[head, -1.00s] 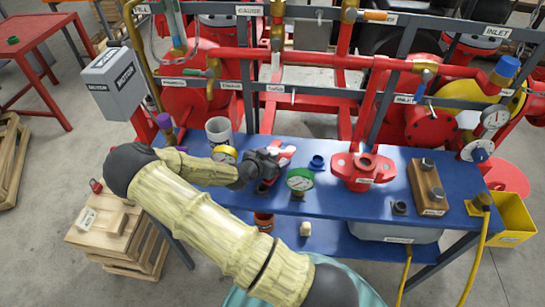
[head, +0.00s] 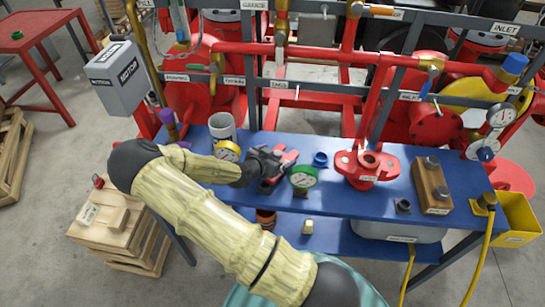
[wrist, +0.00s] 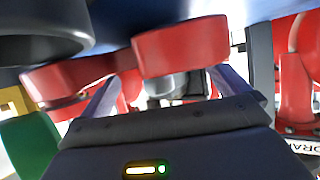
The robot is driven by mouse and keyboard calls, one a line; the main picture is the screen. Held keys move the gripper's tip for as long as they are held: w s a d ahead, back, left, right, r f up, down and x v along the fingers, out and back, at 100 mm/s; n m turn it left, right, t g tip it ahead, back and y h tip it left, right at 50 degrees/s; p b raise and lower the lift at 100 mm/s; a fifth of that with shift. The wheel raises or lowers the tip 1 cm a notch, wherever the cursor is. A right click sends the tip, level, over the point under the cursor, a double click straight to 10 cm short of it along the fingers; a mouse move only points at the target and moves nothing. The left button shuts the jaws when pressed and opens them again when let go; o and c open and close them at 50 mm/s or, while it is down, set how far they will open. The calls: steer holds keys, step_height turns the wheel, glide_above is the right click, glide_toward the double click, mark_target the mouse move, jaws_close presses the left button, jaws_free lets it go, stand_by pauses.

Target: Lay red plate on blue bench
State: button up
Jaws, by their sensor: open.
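The red plate (head: 290,158) is at the middle-left of the blue bench (head: 325,202), partly hidden under my gripper (head: 276,163). In the wrist view the red plate (wrist: 185,45) shows close up as a red piece with two rounded lobes, near the fingers. My gripper (wrist: 165,90) is open, its two fingers apart on either side of the plate's middle. The plate is low over the bench top or on it; I cannot tell whether it touches.
A mug (head: 222,127) and a yellow gauge (head: 227,151) stand left of my gripper. A green gauge (head: 303,177), a blue ring (head: 320,159) and a red flanged body (head: 367,167) are to the right. Red pipework (head: 330,50) rises behind the bench.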

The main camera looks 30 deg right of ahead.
steer(key=shift+r+p, duration=0.45)
steer(key=shift+r, duration=0.15)
steer(key=v, duration=1.2)
steer(key=s+f+g+y, duration=0.1)
steer(key=s+f+y, duration=0.1)
steer(key=s+a+f+n+g+y, duration=0.1)
steer(key=s+f+g+y, duration=0.1)
steer(key=shift+s+a+n, duration=0.1)
steer(key=shift+n, duration=0.2)
steer(key=s+a+r+n+y, duration=0.2)
steer(key=s+r+n+y, duration=0.1)
steer(key=r, duration=0.4)
steer(key=s+a+r+n+y, duration=0.2)
steer(key=s+r+n+y, duration=0.2)
steer(key=s+r+n, duration=0.2)
step_height(320, 180, up, 2)
steer(key=shift+s+a+r+n, duration=0.25)
steer(key=shift+a+n, duration=0.1)
steer(key=shift+n, duration=0.65)
